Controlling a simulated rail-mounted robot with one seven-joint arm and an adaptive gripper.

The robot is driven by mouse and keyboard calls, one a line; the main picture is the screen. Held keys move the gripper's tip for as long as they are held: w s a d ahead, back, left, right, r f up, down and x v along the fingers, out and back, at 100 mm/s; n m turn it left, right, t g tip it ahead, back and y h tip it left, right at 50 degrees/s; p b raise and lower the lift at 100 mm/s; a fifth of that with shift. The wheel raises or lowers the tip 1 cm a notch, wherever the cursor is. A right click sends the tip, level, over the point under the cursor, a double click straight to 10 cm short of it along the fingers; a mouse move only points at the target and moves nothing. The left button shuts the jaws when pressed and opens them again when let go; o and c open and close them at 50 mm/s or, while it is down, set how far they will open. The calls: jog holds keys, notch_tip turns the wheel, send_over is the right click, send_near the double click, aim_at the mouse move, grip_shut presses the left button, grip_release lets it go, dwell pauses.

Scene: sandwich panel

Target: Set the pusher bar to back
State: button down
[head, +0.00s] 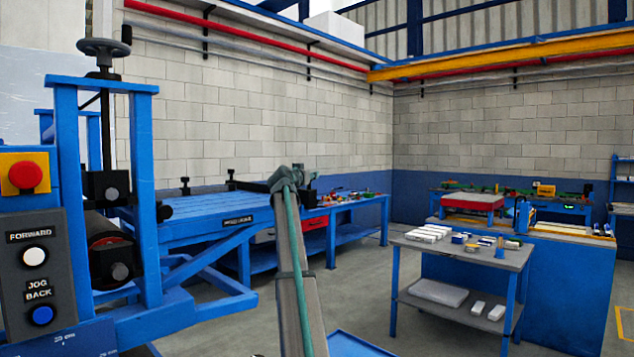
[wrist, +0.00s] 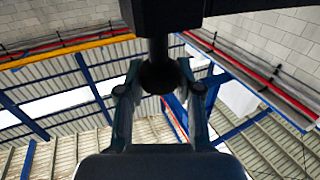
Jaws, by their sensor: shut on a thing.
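My gripper (wrist: 160,76) is shut on a dark round knob (wrist: 158,80) in the wrist view, one finger on each side of it. The knob is at the end of a short dark rod, which joins a black block and bar (wrist: 165,16) at the top of that view. I take this to be the pusher bar, but only part of it shows. In the head view my arm reaches up to the near right end of the blue slatted table (head: 205,218). The arm hides the grip there, and its end covers part of the dark bar.
A blue roller machine (head: 146,200) with a handwheel and a button panel (head: 33,240) stands close at the left. A grey cart (head: 468,252) with small boxes stands at the right, beside a blue cabinet (head: 560,290). Open floor lies between the table and the cart.

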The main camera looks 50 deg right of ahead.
jog(key=shift+d+r, duration=0.15)
jog(key=c, duration=0.7)
grip_release()
jog(key=shift+d, duration=0.2)
jog(key=shift+c, duration=0.2)
jog(key=shift+a, duration=0.15)
jog(key=v, duration=1.2)
